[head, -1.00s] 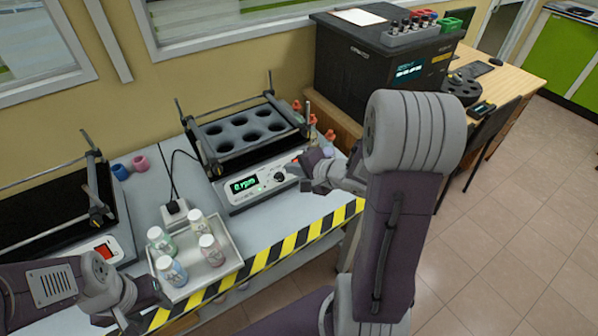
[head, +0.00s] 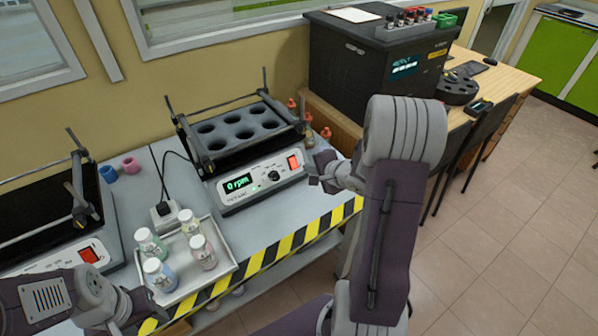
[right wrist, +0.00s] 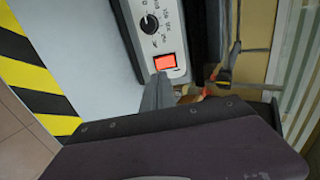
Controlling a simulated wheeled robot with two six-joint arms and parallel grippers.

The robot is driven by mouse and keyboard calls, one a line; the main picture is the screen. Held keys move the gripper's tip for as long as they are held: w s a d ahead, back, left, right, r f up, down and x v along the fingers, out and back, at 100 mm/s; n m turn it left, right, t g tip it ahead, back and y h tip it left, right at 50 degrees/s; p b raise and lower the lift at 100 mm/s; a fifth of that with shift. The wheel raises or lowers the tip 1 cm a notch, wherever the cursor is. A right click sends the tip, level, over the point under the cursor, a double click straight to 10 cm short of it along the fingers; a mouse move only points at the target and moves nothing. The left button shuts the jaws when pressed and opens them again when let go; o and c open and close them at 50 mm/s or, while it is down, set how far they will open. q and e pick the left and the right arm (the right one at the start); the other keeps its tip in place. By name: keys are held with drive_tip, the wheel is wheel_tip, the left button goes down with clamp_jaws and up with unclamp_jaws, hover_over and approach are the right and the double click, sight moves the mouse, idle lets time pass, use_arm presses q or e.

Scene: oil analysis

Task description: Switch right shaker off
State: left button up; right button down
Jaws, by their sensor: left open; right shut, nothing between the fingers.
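The right shaker (head: 262,180) stands on the bench with a black rack of round wells on top. Its display (head: 238,184) reads 0 rpm in green. A black knob (head: 274,176) is right of the display, and a red rocker switch (head: 293,162) is at the panel's right end. The red switch also shows in the right wrist view (right wrist: 165,62). My right gripper (head: 314,181) is shut and empty, just right of the panel and apart from the switch. My left gripper (head: 146,309) is open at the lower left, near the bench's front edge.
A tray (head: 226,250) with several capped bottles sits left of the shaker's front. Small orange-capped bottles (head: 309,131) stand behind my right gripper. Striped tape marks the front edge.

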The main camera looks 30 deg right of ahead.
sight(295, 166)
drive_tip(key=b+x, duration=0.2)
drive_tip(key=x, duration=0.4)
drive_tip(key=shift+w+f, duration=0.1)
drive_tip(key=shift+f, duration=0.1)
drive_tip(key=shift+w+f, duration=0.2)
drive_tip(key=shift+w, duration=0.3)
drive_tip(key=shift+r+p, duration=0.15)
drive_tip(key=shift+p, duration=0.45)
drive_tip(key=shift+f+b, duration=0.25)
drive_tip(key=shift+b, duration=0.1)
drive_tip(key=shift+w+r+p, duration=0.1)
drive_tip(key=shift+r+p, duration=0.7)
drive_tip(key=shift+p, duration=0.45)
